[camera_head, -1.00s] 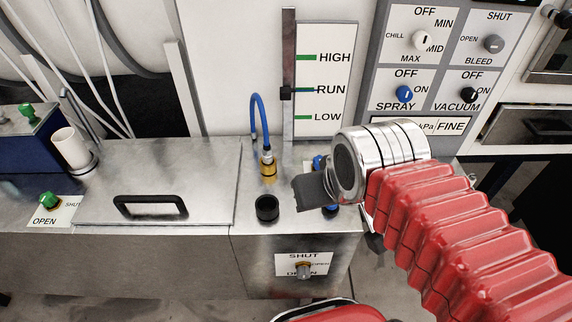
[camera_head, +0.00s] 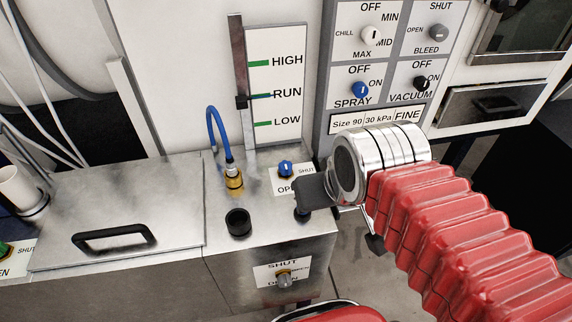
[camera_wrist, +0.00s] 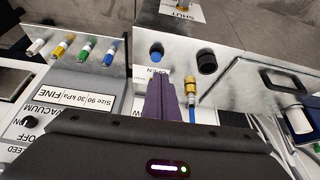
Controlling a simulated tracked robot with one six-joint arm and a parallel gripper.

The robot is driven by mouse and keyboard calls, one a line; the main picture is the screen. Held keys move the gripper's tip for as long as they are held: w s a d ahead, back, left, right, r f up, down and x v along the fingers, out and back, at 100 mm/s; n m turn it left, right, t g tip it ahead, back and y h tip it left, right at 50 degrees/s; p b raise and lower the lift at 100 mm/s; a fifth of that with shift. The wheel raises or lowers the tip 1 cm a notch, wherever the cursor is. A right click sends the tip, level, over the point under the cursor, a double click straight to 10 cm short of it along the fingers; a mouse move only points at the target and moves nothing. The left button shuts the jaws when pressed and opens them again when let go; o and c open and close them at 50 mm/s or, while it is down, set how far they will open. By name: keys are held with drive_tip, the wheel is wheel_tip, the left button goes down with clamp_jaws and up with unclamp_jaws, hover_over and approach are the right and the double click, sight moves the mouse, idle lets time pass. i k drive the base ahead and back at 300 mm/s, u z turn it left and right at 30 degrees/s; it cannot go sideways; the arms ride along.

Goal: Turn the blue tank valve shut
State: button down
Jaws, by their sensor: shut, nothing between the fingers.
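The blue tank valve (camera_head: 285,168) is a small blue knob on the steel tank top, on a white card with SHUT to its right and OPEN below. I cannot tell where the knob points. My gripper (camera_head: 303,190) is in front of and to the right of it in the head view, partly covering the card, apparently above the top and apart from the knob. Its dark fingers are shut and empty.
A brass fitting (camera_head: 234,180) with a blue hose stands left of the valve, and a black socket (camera_head: 237,222) sits nearer. A blue-topped piece (camera_wrist: 157,54) lies near the valve. A gauge board (camera_head: 275,85) and knob panel (camera_head: 385,60) rise behind. Another valve (camera_head: 284,278) is on the front.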

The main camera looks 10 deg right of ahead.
sight(285, 167)
drive_tip(key=u, duration=0.35)
drive_tip(key=k, duration=0.9)
drive_tip(key=u, duration=0.55)
drive_tip(key=k, duration=0.45)
drive_tip(key=u, duration=0.45)
drive_tip(key=i, duration=1.1)
drive_tip(key=z, duration=0.4)
drive_tip(key=i, duration=0.65)
drive_tip(key=z, duration=0.5)
